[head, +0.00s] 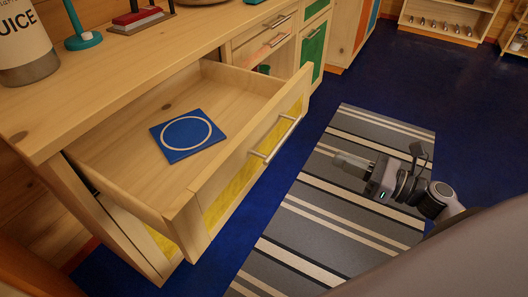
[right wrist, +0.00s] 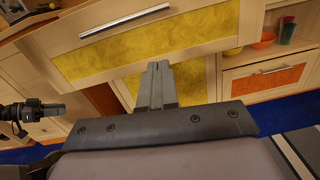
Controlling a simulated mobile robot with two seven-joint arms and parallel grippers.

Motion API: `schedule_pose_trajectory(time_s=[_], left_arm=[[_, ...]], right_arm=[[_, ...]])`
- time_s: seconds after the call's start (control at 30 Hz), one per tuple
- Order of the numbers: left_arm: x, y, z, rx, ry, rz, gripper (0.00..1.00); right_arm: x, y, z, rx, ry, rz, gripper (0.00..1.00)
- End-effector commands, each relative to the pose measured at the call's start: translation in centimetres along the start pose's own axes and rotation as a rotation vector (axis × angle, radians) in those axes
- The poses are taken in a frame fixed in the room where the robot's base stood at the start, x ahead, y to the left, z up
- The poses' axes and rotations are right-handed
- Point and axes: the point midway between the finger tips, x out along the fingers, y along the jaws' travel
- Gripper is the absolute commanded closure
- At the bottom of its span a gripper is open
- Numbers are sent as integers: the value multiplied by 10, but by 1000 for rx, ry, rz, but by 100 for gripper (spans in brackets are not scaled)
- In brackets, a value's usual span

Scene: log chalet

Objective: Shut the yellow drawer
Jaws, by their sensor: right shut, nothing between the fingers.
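The yellow drawer (head: 230,194) stands pulled well out of the wooden counter, its yellow front and metal bar handle facing right in the head view. A blue square with a pale ring (head: 187,135) lies inside it. In the right wrist view the drawer front (right wrist: 140,45) is at the top, beyond my fingertips. My right gripper (head: 340,158) is shut and empty, pointing at the drawer front with a gap between them. It also shows in the right wrist view (right wrist: 158,70). A dark part at the left of that view looks like my left gripper (right wrist: 42,110); its jaws are unclear.
The counter top (head: 130,68) carries a juice container (head: 25,45) and a teal stand (head: 82,38). Another yellow front (right wrist: 192,82) lies below the drawer. A striped rug (head: 330,215) covers clear floor beside the drawer.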

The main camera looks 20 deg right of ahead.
Motion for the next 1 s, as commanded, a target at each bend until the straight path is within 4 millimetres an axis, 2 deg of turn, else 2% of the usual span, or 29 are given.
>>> schedule_pose_trajectory(time_s=[0.1, 0.27, 0.8, 1.0], left_arm=[[3, 0, 2, 1, 3, 2, 65], [2, 0, 0, 1, 2, 3, 65], [-2, 3, -8, -9, 9, 3, 65], [-3, 3, -10, -12, 9, 3, 65]], right_arm=[[0, -2, -3, -90, 20, 26, 100], [12, -1, -2, -101, 20, 30, 100], [103, 1, -3, -95, 18, 28, 100], [128, 2, -4, -93, 19, 27, 100]])
